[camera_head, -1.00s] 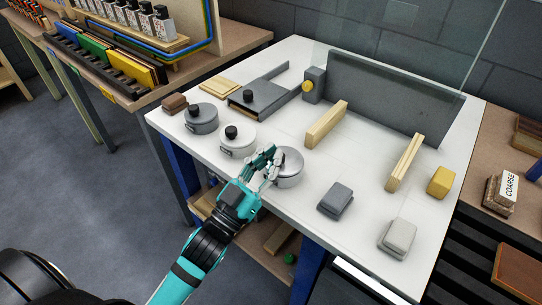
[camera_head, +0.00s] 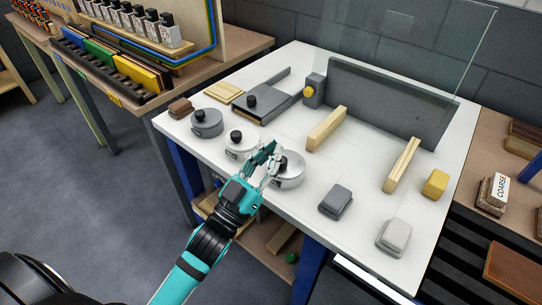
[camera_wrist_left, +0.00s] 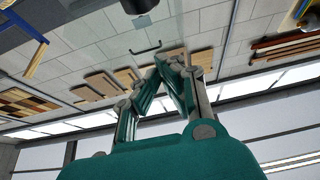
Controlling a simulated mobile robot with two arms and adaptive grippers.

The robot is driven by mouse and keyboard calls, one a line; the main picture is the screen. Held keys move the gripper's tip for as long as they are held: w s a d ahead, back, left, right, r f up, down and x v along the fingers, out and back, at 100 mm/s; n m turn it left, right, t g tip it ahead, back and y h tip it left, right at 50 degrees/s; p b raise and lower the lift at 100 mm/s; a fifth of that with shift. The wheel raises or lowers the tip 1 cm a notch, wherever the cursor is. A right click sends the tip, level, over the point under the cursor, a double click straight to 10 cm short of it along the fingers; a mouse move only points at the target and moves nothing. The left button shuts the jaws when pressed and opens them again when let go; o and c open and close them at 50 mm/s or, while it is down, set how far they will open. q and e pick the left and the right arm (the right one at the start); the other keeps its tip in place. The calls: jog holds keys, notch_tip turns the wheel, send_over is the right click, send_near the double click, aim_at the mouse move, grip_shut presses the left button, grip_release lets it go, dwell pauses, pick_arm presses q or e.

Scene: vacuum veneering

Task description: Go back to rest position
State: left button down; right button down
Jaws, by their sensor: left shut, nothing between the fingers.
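My left gripper (camera_head: 268,157) is at the front edge of the white table (camera_head: 290,215), beside the rightmost round metal pot (camera_head: 290,172) and partly in front of it. I cannot tell whether it touches the pot. In the left wrist view the fingertips (camera_wrist_left: 165,62) meet at a point with nothing between them. That view looks up at walls and windows, and the table is out of sight. My right gripper is in neither view.
Two more lidded pots (camera_head: 207,122) (camera_head: 240,146) stand left of the gripper. Wooden bars (camera_head: 326,130) (camera_head: 402,166), grey blocks (camera_head: 336,201) and a yellow block (camera_head: 435,184) lie to the right. A dark upright panel (camera_head: 385,100) stands at the back. Floor (camera_head: 80,190) at the left is open.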

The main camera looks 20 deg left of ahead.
pick_arm(q)
jog(key=b+v, duration=0.2)
jog(key=v, duration=0.7)
jog(key=s+a+f+n+g+y+p, duration=0.1)
jog(key=a+f+g+y, duration=0.3)
jog(key=f, duration=1.5)
jog(key=s+d+f+n+g+y+p, duration=0.1)
jog(key=f+g, duration=0.5)
jog(key=f, duration=1.4)
jog(key=s+f+g+y, duration=0.1)
jog(key=s+f+g, duration=0.4)
jog(key=s+f, duration=0.85)
jog(key=s+a+f+m+g+y+p, duration=0.1)
jog(key=s+f+g, duration=0.5)
jog(key=s, duration=0.9)
notch_tip(320, 180, down, 3)
jog(key=shift+s+a+f, duration=0.25)
jog(key=shift+s+a, duration=0.15)
jog(key=shift+a, duration=0.05)
jog(key=shift+w, duration=0.1)
